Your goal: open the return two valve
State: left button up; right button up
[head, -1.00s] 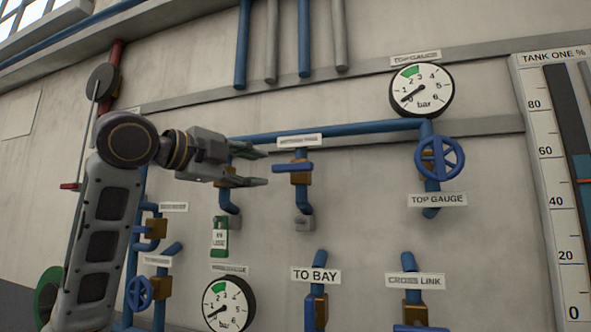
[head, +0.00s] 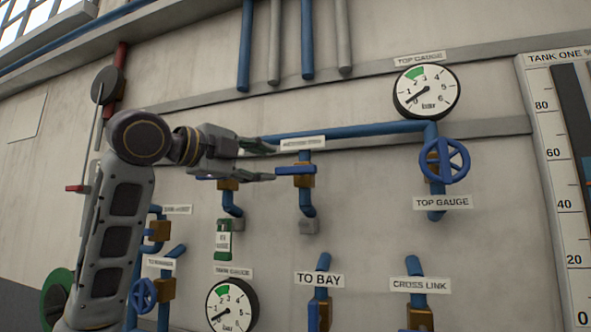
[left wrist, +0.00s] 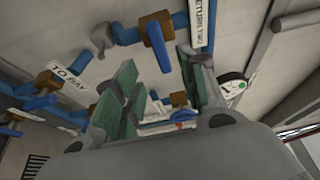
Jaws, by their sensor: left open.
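The return two valve has a brass body (head: 303,180) and a blue lever (head: 296,170) lying across its blue vertical pipe. Its white label (head: 303,143) sits just above; the text reads RETURN TWO in the left wrist view (left wrist: 200,28). There the blue lever (left wrist: 157,46) shows just beyond my fingers. My left gripper (head: 273,162) is open and empty, with its fingertips just left of the lever's left end. I see no clear contact between them. My right gripper is in neither view.
Another brass valve (head: 229,184) is partly hidden behind my left gripper. The top gauge handwheel (head: 444,160) stands to the right. Below are the to bay valve label (head: 319,279), the cross link label (head: 420,286) and a round gauge (head: 231,305). Bare wall lies between the lever and the handwheel.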

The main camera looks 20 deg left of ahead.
aim_at(292, 170)
pick_arm(q)
jog(key=p+x, duration=0.3)
jog(key=x, duration=0.8)
jog(key=shift+w+d, duration=0.15)
jog(key=shift+w, duration=0.05)
grip_shut()
